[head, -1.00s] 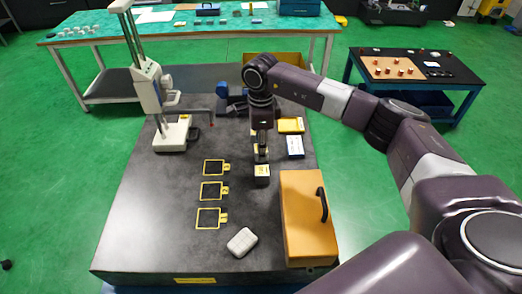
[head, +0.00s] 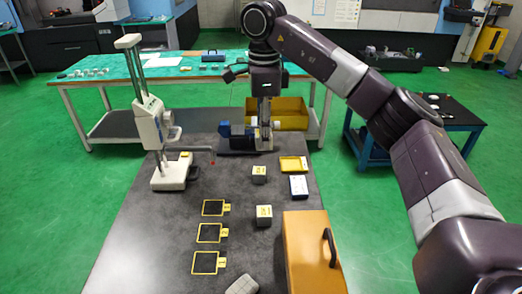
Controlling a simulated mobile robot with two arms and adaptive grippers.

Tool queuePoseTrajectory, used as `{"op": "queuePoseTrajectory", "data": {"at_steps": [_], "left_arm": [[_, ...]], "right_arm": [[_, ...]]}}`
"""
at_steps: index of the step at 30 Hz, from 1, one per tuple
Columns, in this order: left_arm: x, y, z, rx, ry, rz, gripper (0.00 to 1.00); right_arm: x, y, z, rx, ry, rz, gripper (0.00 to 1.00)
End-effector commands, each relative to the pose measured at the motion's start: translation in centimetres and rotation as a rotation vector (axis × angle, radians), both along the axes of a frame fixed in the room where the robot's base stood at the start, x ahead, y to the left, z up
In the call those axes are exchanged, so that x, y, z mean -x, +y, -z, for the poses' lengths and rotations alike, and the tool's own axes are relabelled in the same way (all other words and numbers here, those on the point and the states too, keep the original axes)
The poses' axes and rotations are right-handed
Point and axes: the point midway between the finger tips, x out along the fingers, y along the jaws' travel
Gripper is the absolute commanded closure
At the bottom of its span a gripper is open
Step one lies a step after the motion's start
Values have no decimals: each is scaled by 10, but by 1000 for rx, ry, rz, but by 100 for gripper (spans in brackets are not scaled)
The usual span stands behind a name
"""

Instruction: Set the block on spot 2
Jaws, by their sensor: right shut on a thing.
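Three yellow-framed dark square spots lie in a column on the grey table: the far spot (head: 213,207), the middle spot (head: 209,232) and the near spot (head: 205,262). Each has a yellow tag on its right; the numbers are too small to read. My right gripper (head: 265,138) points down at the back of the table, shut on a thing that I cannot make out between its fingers. Two grey blocks with yellow labels stand on the table, a far block (head: 259,174) and a nearer block (head: 264,215). My left gripper is not in view.
A white height gauge (head: 168,172) stands at the left. A yellow tray (head: 293,164), a white-and-blue box (head: 299,187) and an orange case (head: 304,250) line the right side. A pale block (head: 243,286) lies in front.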

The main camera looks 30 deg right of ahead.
Motion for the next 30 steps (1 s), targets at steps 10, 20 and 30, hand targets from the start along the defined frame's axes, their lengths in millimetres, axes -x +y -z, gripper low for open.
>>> {"op": "queuePoseTrajectory", "data": {"at_steps": [10,20,30], "left_arm": [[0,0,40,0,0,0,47],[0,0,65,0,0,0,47],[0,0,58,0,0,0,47]], "right_arm": [[12,100,-3,-14,-10,-174,100],[41,178,-3,1,1,-316,100],[44,181,68,1,7,-320,100]]}}
